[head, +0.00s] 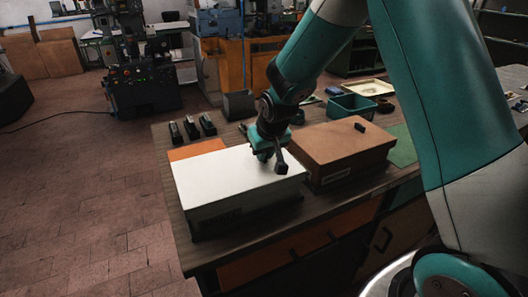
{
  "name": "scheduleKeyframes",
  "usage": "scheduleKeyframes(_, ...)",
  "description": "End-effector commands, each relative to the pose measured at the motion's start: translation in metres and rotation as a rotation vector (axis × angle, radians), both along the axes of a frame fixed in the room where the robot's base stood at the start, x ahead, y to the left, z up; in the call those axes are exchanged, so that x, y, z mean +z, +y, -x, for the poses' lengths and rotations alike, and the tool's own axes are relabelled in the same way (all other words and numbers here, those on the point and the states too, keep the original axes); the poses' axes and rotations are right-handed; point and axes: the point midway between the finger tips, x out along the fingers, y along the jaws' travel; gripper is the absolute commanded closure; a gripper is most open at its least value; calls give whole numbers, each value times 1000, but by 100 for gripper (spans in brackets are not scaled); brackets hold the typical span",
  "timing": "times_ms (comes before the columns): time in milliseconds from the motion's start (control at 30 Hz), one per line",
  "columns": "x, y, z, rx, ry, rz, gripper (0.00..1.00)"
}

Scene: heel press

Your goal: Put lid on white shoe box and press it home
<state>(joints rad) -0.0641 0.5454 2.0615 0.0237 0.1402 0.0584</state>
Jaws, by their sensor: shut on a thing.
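The white shoe box (240,203) stands at the front left of the workbench, with a dark label mark on its front side. Its white lid (220,174) lies over the top and looks about level. I cannot tell if it is fully seated. My gripper (271,157) is low over the right part of the lid, shut on it, apparently at a dark handle (281,168). The grip itself is mostly hidden by the gripper's own body.
A brown box (340,152) with a dark knob stands close to the right. An orange patch (197,150) lies behind the white box. Several small black items (191,128), a grey bin (239,105) and a teal tray (352,107) are farther back. The bench's front edge is close.

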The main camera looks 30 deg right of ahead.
Motion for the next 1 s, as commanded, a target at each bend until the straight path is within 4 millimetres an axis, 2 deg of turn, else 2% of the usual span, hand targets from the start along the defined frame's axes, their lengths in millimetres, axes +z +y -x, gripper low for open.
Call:
scheduleKeyframes(200,-2,1,1,2,5,-1,100)
scheduleKeyframes(233,-2,1,1,2,5,-1,81)
scheduleKeyframes(333,-2,1,1,2,4,-1,58)
scheduleKeyframes(533,-1,1,1,1,3,-1,58)
scheduleKeyframes(633,-1,1,1,1,3,-1,35)
scheduleKeyframes(667,-1,1,1,1,3,-1,32)
scheduleKeyframes(1000,2,0,0,1,2,-1,32)
